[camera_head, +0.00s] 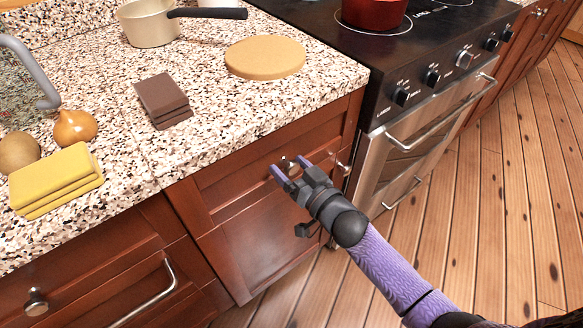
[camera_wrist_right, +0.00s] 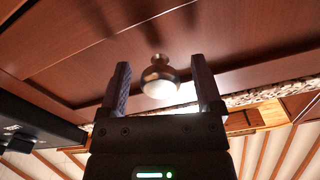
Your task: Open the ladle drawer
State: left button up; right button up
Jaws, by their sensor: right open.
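A wooden drawer front (camera_head: 230,185) lies below the speckled counter, left of the stove, and looks closed. Its round metal knob (camera_head: 284,163) is partly hidden by my right gripper (camera_head: 291,167). My right gripper is open, with its two purple-grey fingers pointing at the drawer front. In the right wrist view the knob (camera_wrist_right: 160,78) shows between the two spread fingers of the gripper (camera_wrist_right: 160,63), with gaps on both sides. The drawer front (camera_wrist_right: 220,45) fills the upper part of that view. My left gripper is not in view.
The stove (camera_head: 400,150) with its bar handles stands right of the drawer. Another knob (camera_head: 343,168) sits close to the right. A bar handle (camera_head: 150,295) is at lower left. The counter (camera_head: 215,110) holds a round board (camera_head: 265,57) and folded cloths. The wooden floor (camera_head: 500,200) is clear.

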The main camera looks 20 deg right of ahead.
jog(key=c, duration=0.4)
grip_shut()
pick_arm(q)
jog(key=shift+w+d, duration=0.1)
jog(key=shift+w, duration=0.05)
